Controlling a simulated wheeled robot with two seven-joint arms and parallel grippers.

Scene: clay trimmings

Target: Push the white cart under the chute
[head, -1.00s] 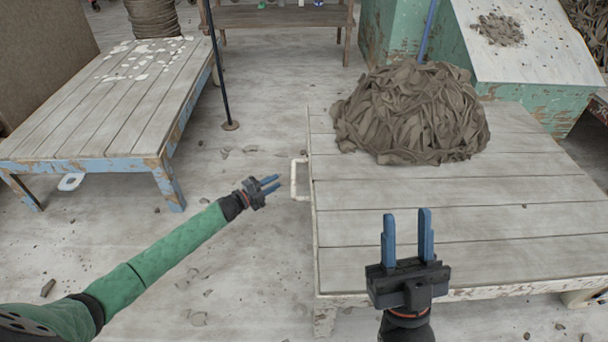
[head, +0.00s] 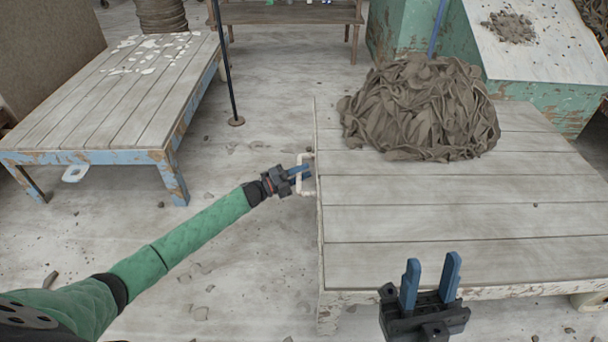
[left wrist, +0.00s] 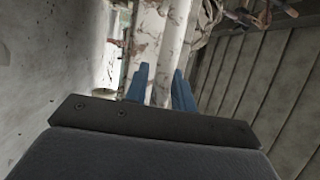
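The white cart (head: 420,222) has a low top of worn pale planks, a chipped white frame and a white loop handle (head: 299,187) on its left side. A heap of grey-brown clay trimmings (head: 420,110) sits on its far part. My left gripper (head: 304,171) is at the handle, its fingers apart and overlapping the handle's bar in the head view. In the left wrist view, the two blue fingers (left wrist: 160,88) are apart, with chipped white frame beyond them. I cannot tell whether they touch the handle. My right gripper (head: 431,278) is open and empty above the cart's near edge.
A green machine with a pale sloped board (head: 540,40) stands behind the cart at the back right. A blue-framed plank table (head: 110,95) is at the left, with a thin black pole (head: 226,80) beside it. Open floor with scattered crumbs lies between table and cart.

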